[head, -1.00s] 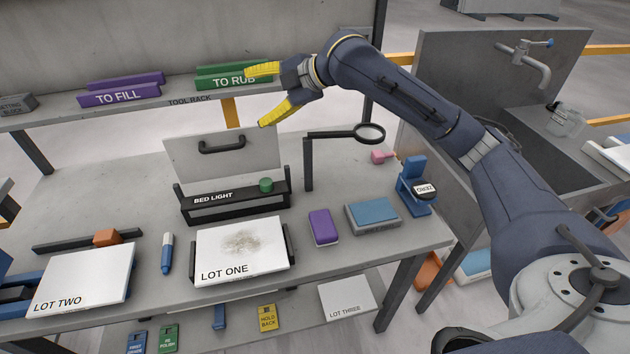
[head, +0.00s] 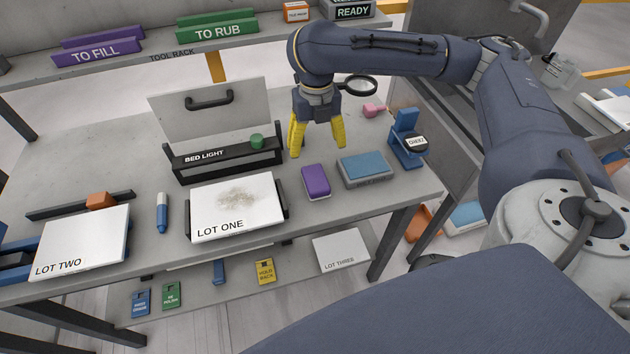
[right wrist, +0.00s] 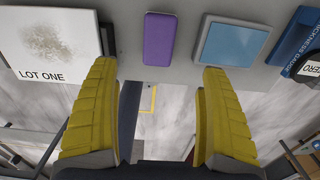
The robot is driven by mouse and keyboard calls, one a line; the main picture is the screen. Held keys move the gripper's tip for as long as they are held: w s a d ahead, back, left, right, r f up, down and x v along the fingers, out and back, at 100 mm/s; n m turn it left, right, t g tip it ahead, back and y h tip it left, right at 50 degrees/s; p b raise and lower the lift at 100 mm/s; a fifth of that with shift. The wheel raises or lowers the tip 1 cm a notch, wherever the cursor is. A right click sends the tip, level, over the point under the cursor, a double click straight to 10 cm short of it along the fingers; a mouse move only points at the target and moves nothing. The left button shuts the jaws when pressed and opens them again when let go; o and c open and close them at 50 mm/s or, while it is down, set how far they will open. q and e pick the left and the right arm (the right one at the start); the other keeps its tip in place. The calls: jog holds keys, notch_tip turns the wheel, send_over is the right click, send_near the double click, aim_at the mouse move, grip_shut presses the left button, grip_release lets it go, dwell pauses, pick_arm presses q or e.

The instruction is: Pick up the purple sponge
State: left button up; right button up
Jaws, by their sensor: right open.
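The purple sponge (head: 316,182) lies on the grey table, between the LOT ONE slab and a blue-topped block. It also shows in the right wrist view (right wrist: 159,39), at the top middle, between and beyond the fingertips. My right gripper (head: 317,150) is open and empty, with yellow fingers pointing down above the table, just behind the sponge in the head view. In the right wrist view its two fingers (right wrist: 160,68) stand wide apart and touch nothing. My left gripper is not in view.
The LOT ONE slab (head: 235,208) lies left of the sponge. The blue-topped block (head: 366,168) lies close on its right, with a blue gauge (head: 405,140) beyond. A magnifier (head: 360,86) stands behind near my right gripper. The BED LIGHT box (head: 228,153) is to the left.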

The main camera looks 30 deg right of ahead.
aim_at(315, 177)
jog(key=shift+a+f, duration=0.1)
jog(key=shift+f, duration=7.05)
jog(key=c, duration=1.1)
